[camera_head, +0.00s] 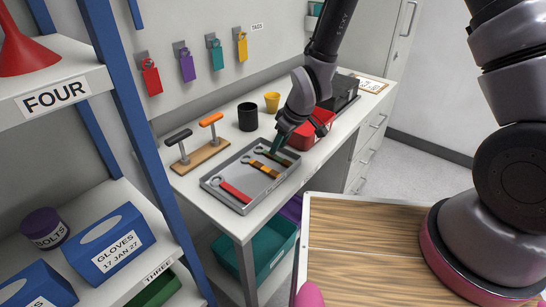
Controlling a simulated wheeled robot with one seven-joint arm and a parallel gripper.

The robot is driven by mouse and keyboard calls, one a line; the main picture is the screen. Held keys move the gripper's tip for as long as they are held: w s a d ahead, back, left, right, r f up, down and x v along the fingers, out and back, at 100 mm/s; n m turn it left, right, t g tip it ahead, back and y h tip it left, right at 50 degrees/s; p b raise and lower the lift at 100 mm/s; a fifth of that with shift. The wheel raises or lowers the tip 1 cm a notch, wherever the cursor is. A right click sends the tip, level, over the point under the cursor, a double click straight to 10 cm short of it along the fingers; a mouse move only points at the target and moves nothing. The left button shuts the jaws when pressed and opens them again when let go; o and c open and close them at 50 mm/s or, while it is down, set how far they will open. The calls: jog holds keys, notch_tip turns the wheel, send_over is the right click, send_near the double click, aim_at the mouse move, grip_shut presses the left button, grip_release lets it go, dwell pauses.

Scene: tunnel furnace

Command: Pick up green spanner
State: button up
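A grey metal tray (208,182) lies on the white workbench with spanners side by side in it. The red spanner (236,191) is nearest, and an orange-yellow spanner (264,168) lies in the middle. My gripper (277,148) points down at the far right of the tray, right over or at the green spanner. The fingers are small and dark, so I cannot tell whether they touch it or are open.
A red box (314,130) is close right of my gripper. A blue-framed shelf (128,100) stands at left.

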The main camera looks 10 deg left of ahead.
aim_at(275, 157)
jog(key=shift+x, duration=1.65)
jog(key=shift+f, duration=0.1)
grip_shut()
dwell(0.4)
